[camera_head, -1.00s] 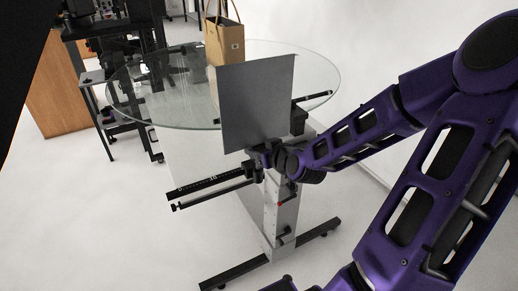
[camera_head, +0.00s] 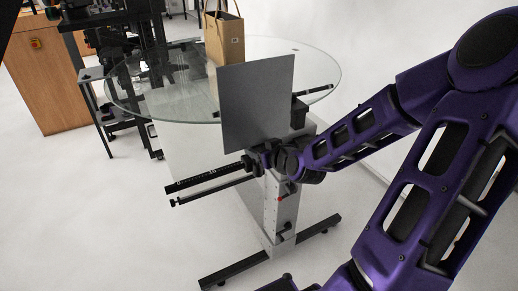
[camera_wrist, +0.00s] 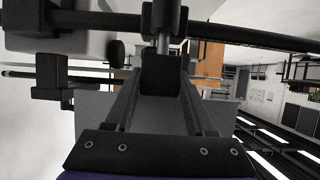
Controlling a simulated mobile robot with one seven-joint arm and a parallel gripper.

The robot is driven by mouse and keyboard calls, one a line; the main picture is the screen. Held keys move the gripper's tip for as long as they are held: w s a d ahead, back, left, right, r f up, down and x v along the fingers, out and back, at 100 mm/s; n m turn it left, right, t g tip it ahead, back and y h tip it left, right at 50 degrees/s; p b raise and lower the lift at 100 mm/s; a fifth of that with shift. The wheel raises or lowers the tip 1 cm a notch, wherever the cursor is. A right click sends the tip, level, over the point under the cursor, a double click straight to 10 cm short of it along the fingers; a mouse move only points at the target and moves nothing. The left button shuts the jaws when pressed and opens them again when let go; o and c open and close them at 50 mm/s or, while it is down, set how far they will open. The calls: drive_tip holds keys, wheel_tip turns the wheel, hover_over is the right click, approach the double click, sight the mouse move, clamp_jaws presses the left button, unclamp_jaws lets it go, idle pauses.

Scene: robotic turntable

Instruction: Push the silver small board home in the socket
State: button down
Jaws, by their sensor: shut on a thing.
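The silver small board (camera_head: 257,100) is a flat grey sheet standing nearly upright in front of the glass turntable. My gripper (camera_head: 260,158) is at the board's lower edge and shut on it. In the wrist view the board is a grey panel (camera_wrist: 92,112) behind my gripper's fingers (camera_wrist: 162,98). A dark block (camera_wrist: 161,74) shows between the fingertips. I cannot make out the socket for sure; the board and gripper hide part of the stand behind them.
The round glass turntable top (camera_head: 150,97) carries a brown paper bag (camera_head: 225,42). Its stand has black rails with a scale (camera_head: 208,178) jutting left, a grey column (camera_head: 283,205) and black feet (camera_head: 235,270). A wooden cabinet (camera_head: 38,80) stands at the back left. The floor at front left is clear.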

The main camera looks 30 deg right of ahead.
drive_tip(key=shift+f+b, duration=0.65)
drive_tip(key=shift+f, duration=0.25)
drive_tip(key=shift+c, duration=0.9)
unclamp_jaws()
drive_tip(key=shift+r, duration=0.1)
drive_tip(key=shift+s, duration=0.1)
